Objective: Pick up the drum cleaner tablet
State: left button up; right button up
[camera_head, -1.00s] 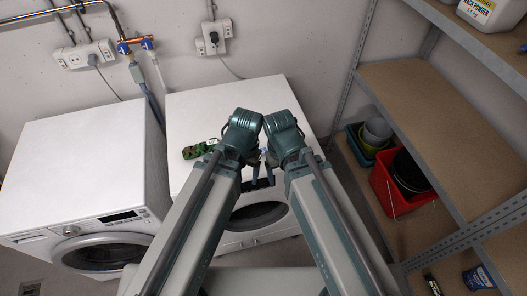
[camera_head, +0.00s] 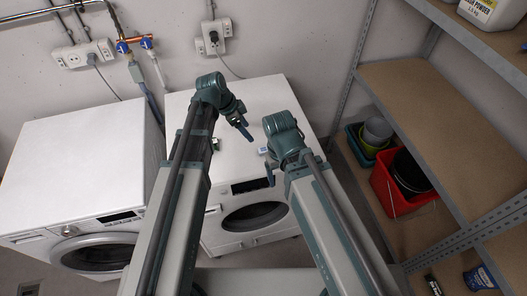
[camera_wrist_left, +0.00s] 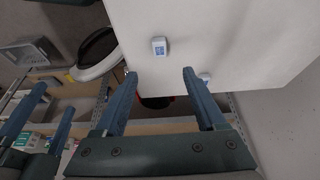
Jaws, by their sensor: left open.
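A small white packet with a blue label, which looks like the drum cleaner tablet (camera_head: 262,151), lies on the white top of the right washer, near its front edge. In the left wrist view one such packet (camera_wrist_left: 159,46) shows beyond the gap between the fingertips, and a second (camera_wrist_left: 205,77) is partly hidden by a finger. I cannot tell which is the tablet. My left gripper (camera_head: 245,130) is open and empty above the washer top, up and left of the packet. My right gripper (camera_head: 270,174) hangs by the washer's front edge; its fingers (camera_wrist_left: 44,108) look apart and empty.
The right washer (camera_head: 180,106) stands beside the left washer (camera_head: 85,150). A shelf rack (camera_head: 420,100) with a red bucket (camera_head: 385,190) stands at the right. Sockets and pipes are on the back wall.

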pick_arm(q)
jog(key=b, duration=0.7)
send_near(262, 153)
jog(key=shift+w+d+f, duration=0.15)
jog(key=shift+d+f, duration=0.3)
jog(key=shift+d, duration=0.15)
jog(key=b+x, duration=0.5)
jog(key=shift+d+f, duration=0.2)
jog(key=shift+d, duration=0.1)
jog(key=shift+r, duration=0.1)
jog(key=shift+c, duration=0.3)
grip_shut()
